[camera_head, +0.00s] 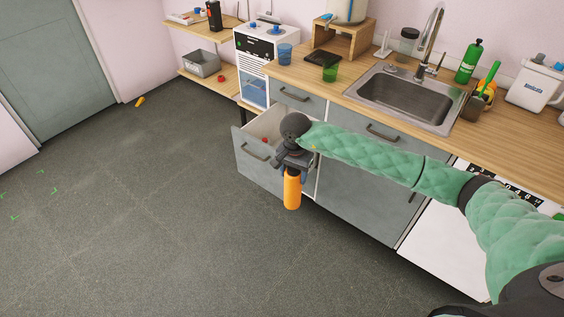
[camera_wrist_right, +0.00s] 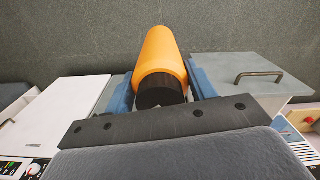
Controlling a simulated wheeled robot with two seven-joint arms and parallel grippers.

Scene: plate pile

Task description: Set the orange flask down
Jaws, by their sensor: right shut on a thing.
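The orange flask (camera_head: 292,192) hangs below my right gripper (camera_head: 292,172) in the head view, in front of the grey cabinet fronts and above the floor. My right gripper is shut on the flask. In the right wrist view the flask (camera_wrist_right: 161,58) lies between the two blue fingers (camera_wrist_right: 162,88), with its black end (camera_wrist_right: 160,93) toward the camera. The fingers hide parts of its sides. My left gripper does not show.
An open drawer (camera_head: 262,155) with a small red thing inside stands just left of the gripper. The wooden counter (camera_head: 395,112) holds a sink (camera_head: 405,97), a green cup (camera_head: 330,71) and a blue cup (camera_head: 285,54). The floor (camera_head: 150,220) at left is mostly clear.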

